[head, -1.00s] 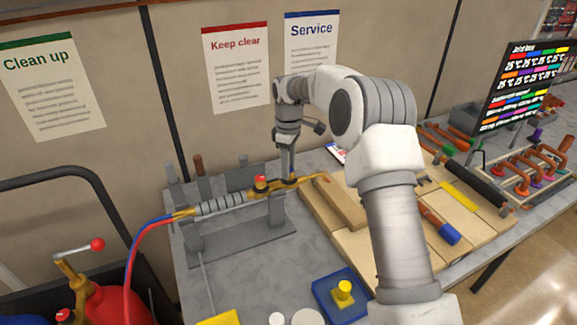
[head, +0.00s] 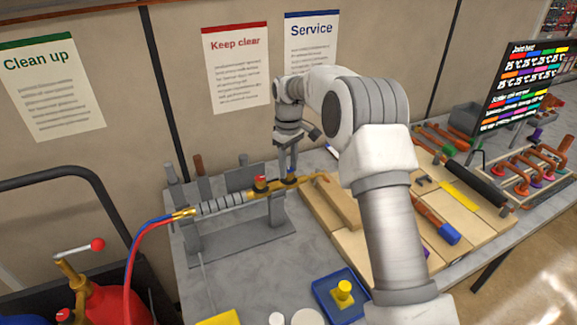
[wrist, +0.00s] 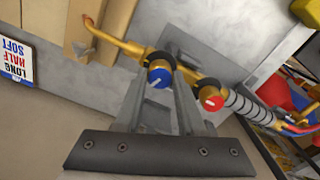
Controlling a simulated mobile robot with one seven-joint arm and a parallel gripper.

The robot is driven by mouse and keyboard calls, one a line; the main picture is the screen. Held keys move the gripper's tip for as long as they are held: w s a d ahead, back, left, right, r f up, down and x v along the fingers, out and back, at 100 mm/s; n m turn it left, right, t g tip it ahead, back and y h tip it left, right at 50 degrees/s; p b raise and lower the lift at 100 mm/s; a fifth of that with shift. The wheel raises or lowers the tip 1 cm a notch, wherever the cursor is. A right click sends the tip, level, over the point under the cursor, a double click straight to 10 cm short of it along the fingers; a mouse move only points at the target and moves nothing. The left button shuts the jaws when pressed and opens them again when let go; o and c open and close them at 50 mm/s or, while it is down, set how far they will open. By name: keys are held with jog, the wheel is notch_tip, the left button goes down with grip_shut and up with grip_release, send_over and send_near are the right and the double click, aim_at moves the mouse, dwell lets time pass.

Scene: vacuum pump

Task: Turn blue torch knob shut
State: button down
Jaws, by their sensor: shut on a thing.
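The brass torch (head: 262,187) lies level in a grey stand. Its blue knob (head: 292,175) is on the valve body, beside the red knob (head: 260,180). My gripper (head: 289,170) reaches down onto the blue knob from above. In the wrist view the blue knob (wrist: 158,75), with a white pointer mark, sits between the two fingertips (wrist: 161,72), and the gripper is shut on it. The red knob (wrist: 211,99) is just right of the fingers, apart from them. The knob's underside is hidden.
Grey upright plates (head: 240,176) stand behind the torch. Red and blue hoses (head: 142,236) run left from the torch. Tan boards (head: 335,205) lie at its tip. A blue tray (head: 333,310) sits in front. A white card (wrist: 17,62) shows in the wrist view.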

aim_at(289, 169)
jog(key=m, duration=1.3)
jog(key=shift+m, duration=0.3)
dwell(0.4)
jog(key=c, duration=0.5)
grip_release()
notch_tip(289, 169, up, 18)
jog(key=shift+f, duration=0.25)
